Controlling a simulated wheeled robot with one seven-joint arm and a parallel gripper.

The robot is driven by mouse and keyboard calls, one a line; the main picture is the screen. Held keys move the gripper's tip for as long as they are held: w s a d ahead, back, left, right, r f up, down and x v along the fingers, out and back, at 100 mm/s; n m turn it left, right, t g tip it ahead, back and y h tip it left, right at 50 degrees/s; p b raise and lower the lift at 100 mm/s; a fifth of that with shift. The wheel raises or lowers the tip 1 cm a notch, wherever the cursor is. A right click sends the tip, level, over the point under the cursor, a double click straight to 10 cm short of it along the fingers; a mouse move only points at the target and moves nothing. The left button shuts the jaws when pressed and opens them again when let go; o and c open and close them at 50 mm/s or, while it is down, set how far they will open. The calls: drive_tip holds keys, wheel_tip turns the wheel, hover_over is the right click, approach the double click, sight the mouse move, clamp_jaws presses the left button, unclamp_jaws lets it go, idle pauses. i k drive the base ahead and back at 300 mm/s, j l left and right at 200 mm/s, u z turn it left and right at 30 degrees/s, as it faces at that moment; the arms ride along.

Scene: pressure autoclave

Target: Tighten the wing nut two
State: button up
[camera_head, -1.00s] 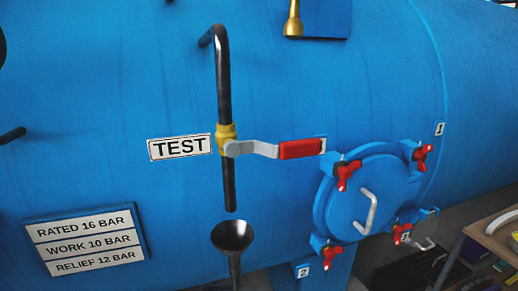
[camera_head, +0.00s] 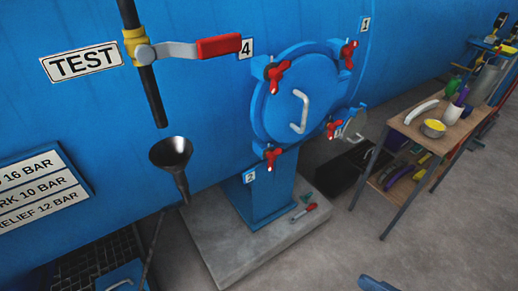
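A round blue hatch door (camera_head: 283,112) with a pale bar handle (camera_head: 300,110) sits closed on the blue vessel. Several red wing nuts stand around its rim. The lower-left wing nut (camera_head: 271,157) is just above a label reading 2 (camera_head: 250,178). Others are the upper-left one (camera_head: 277,74), the upper-right one (camera_head: 348,53) near label 1 (camera_head: 365,25), and the lower-right one (camera_head: 334,129). How tight they are cannot be told. My gripper is not in view.
A red-handled lever valve (camera_head: 218,46) and a black funnel (camera_head: 171,154) are left of the hatch. A wooden table (camera_head: 415,130) stands at right. Floor in front is open.

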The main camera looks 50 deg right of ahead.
sight(271, 155)
drive_tip(key=k+l+u, duration=0.1)
drive_tip(key=l+u, duration=0.15)
drive_tip(key=l, duration=0.2)
drive_tip(key=k+l+u, duration=0.2)
drive_tip(key=l, duration=0.2)
drive_tip(key=k+l+u, duration=0.1)
drive_tip(key=l+u, duration=0.15)
drive_tip(key=l, duration=0.15)
